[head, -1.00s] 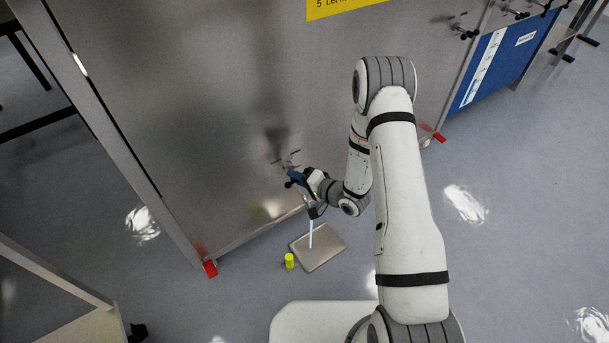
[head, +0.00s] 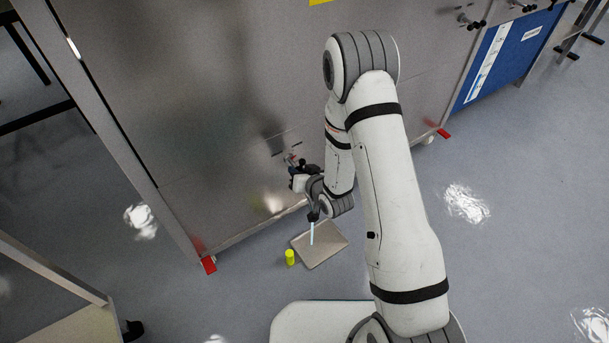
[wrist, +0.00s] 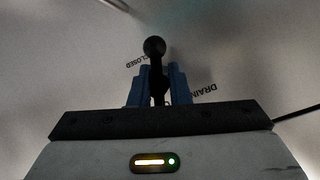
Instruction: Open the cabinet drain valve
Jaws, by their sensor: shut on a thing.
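The drain valve handle (wrist: 155,47) is a black lever with a ball end, seen in the wrist view against the steel cabinet wall. My gripper (wrist: 160,85) has its blue fingers closed on either side of the lever, with the ball showing beyond them. The printed words "CLOSED" and "DRAIN" lie on the wall to the left and right of the lever. In the head view my gripper (head: 295,172) is low at the cabinet front (head: 220,110); the wrist largely hides the valve there.
A flat metal tray (head: 322,252) lies on the floor below my wrist, with a yellow cylinder (head: 290,257) beside it. Open floor (head: 510,260) lies to the right.

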